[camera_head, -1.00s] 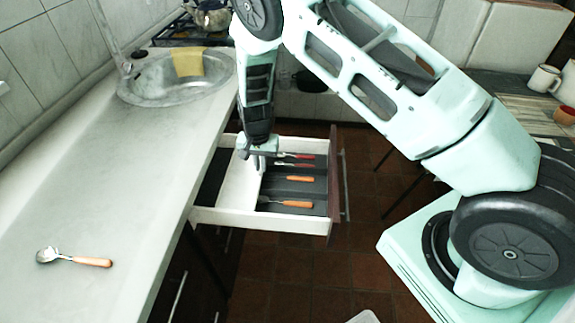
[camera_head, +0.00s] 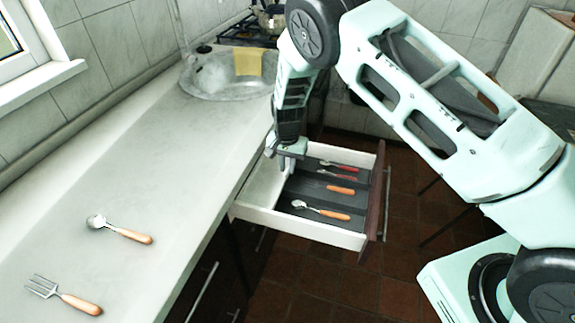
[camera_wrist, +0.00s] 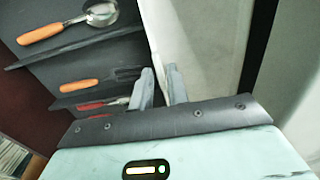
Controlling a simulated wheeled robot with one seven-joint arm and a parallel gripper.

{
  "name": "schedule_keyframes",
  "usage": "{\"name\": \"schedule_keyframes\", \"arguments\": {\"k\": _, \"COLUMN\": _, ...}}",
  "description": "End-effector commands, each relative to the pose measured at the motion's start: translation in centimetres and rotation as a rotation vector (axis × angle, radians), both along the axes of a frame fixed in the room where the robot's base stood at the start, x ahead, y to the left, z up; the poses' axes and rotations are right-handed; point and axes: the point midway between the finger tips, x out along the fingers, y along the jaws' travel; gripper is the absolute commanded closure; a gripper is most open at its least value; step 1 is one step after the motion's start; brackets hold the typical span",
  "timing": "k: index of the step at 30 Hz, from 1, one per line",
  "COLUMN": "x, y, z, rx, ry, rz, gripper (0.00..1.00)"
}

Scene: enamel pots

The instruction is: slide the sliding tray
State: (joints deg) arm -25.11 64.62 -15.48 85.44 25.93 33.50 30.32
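The drawer (camera_head: 300,226) under the counter stands pulled out. Inside it is a dark-floored tray (camera_head: 286,198) with several orange- and red-handled pieces of cutlery, and a pale section lies to its left. Which part slides is not clear. My gripper (camera_head: 288,168) points down into the drawer at the boundary between the dark and pale parts. In the wrist view, my fingertips (camera_wrist: 160,72) are a small distance apart at a pale wall (camera_wrist: 160,35) beside the dark compartments (camera_wrist: 95,50). Whether they press on this wall cannot be told.
A spoon (camera_head: 131,235) and a fork (camera_head: 75,301) lie on the pale counter (camera_head: 150,150) to the left. A sink (camera_head: 215,85) with a yellow cloth (camera_head: 255,63) is at the back. The drawer front (camera_head: 374,200) stands out over the tiled floor.

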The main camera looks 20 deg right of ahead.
Motion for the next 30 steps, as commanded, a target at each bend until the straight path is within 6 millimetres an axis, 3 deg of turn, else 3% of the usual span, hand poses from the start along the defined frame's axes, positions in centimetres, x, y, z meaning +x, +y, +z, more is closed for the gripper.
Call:
{"name": "schedule_keyframes", "arguments": {"k": 5, "x": 0.0, "y": 0.0, "z": 0.2, "rx": 0.000, "ry": -0.001, "rz": 0.000, "gripper": 0.84}}
{"name": "schedule_keyframes", "arguments": {"k": 10, "x": 0.1, "y": 0.1, "z": 2.1, "rx": 0.001, "ry": -0.003, "rz": 0.001, "gripper": 0.84}}
{"name": "schedule_keyframes", "arguments": {"k": 24, "x": 0.1, "y": 0.1, "z": 12.7, "rx": 0.002, "ry": -0.005, "rz": 0.001, "gripper": 0.84}}
{"name": "schedule_keyframes", "arguments": {"k": 30, "x": 0.1, "y": 0.0, "z": 16.0, "rx": 0.001, "ry": -0.003, "rz": 0.001, "gripper": 0.84}}
